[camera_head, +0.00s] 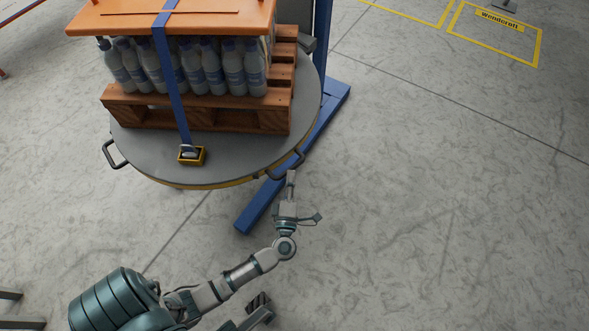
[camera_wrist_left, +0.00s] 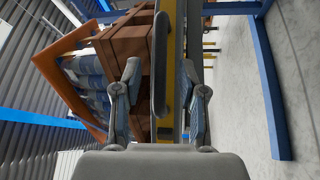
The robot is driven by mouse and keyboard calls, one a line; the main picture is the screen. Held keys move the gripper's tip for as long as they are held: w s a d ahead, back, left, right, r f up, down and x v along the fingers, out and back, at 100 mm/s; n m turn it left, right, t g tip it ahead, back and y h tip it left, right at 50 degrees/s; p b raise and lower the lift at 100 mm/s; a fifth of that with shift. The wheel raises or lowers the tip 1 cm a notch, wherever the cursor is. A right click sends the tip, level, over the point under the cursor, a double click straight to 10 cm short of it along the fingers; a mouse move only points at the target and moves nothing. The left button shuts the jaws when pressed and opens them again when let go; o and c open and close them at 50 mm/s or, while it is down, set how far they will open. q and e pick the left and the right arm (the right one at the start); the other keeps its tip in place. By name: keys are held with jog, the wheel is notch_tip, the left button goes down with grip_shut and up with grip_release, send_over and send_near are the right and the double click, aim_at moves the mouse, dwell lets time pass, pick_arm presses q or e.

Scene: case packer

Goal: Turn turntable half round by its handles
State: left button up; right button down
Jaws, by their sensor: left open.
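The round grey turntable (camera_head: 228,158) with a yellow rim carries a loaded wooden pallet. One grey handle (camera_head: 287,166) juts from its front right edge, another handle (camera_head: 114,155) from its left edge. My left gripper (camera_head: 303,198) is open and empty, just off the rim by the front right handle. In the left wrist view, my left gripper's fingers (camera_wrist_left: 161,103) are spread, with the grey handle bar (camera_wrist_left: 160,65) ahead between them, before the yellow rim (camera_wrist_left: 181,60). I cannot tell whether they touch it.
The pallet (camera_head: 191,115) holds several bottles (camera_head: 200,70) under an orange top sheet (camera_head: 120,18). A blue strap (camera_head: 172,75) runs down to a yellow buckle (camera_head: 191,156) on the turntable. A blue floor beam (camera_head: 257,208) passes beneath. The floor on the right is clear.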

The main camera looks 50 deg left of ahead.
pick_arm(q)
jog(key=shift+s+a+x, duration=0.1)
jog(key=shift+a+x, duration=0.05)
jog(key=shift+x, duration=0.8)
jog(key=shift+s+a+x, duration=0.1)
jog(key=shift+a+x, duration=0.05)
jog(key=shift+x, duration=0.8)
jog(key=shift+d, duration=0.2)
jog(key=shift+c, duration=0.2)
jog(key=shift+d, duration=0.1)
grip_shut()
